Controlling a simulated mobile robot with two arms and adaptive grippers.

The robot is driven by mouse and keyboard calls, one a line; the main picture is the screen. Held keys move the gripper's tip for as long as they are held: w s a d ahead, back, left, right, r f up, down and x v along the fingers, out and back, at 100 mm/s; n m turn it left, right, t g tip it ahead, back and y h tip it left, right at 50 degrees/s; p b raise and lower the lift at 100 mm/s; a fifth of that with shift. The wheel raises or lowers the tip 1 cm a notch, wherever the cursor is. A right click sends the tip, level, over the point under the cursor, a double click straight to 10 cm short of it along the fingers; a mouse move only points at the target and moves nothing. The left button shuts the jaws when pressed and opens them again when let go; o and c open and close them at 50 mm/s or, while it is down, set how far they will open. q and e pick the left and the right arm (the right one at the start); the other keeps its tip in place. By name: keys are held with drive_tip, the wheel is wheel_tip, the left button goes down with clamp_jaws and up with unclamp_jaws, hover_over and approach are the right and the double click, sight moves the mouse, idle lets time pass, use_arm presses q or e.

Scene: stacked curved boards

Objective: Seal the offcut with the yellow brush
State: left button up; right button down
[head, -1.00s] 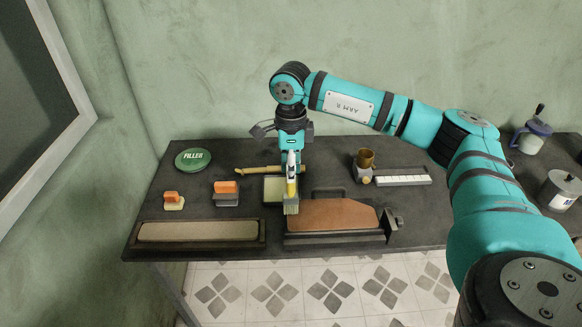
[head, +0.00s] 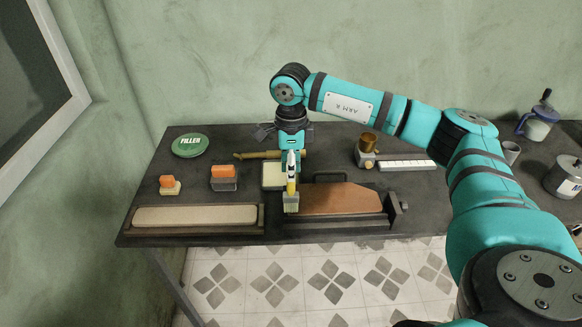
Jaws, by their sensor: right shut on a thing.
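My right gripper (head: 290,160) points down and is shut on the yellow brush (head: 291,188), which hangs upright with its bristles (head: 291,203) low. The bristles are at the left end of the brown offcut (head: 335,198); I cannot tell whether they touch it. The offcut lies in a dark clamp or holder (head: 372,222) at the table's front edge. A shallow pale tray (head: 271,183) sits just behind and left of the brush, partly hidden by it. My left gripper is out of view.
Jars stand at the right.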

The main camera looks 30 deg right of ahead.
drive_tip(key=shift+f+b, duration=0.5)
drive_tip(key=shift+f, duration=0.15)
drive_tip(key=shift+d, duration=0.1)
drive_tip(key=shift+s+d+r, duration=0.1)
drive_tip(key=shift+s+d, duration=0.35)
drive_tip(key=shift+d, duration=0.2)
drive_tip(key=shift+s+d+r, duration=0.1)
drive_tip(key=shift+s+d, duration=0.35)
drive_tip(key=shift+d, duration=0.15)
drive_tip(key=shift+s+d+b, duration=0.3)
drive_tip(key=shift+s+d, duration=0.15)
drive_tip(key=shift+d, duration=0.25)
drive_tip(key=shift+s+d+b, duration=0.25)
drive_tip(key=shift+s+d, duration=0.15)
drive_tip(key=shift+d, duration=0.3)
drive_tip(key=shift+f, duration=0.1)
drive_tip(key=shift+s+d+b, duration=0.2)
drive_tip(key=shift+s+d, duration=0.25)
drive_tip(key=shift+d, duration=0.25)
drive_tip(key=shift+s+d+b, duration=0.15)
drive_tip(key=shift+s+d, duration=0.25)
drive_tip(key=shift+d, duration=0.25)
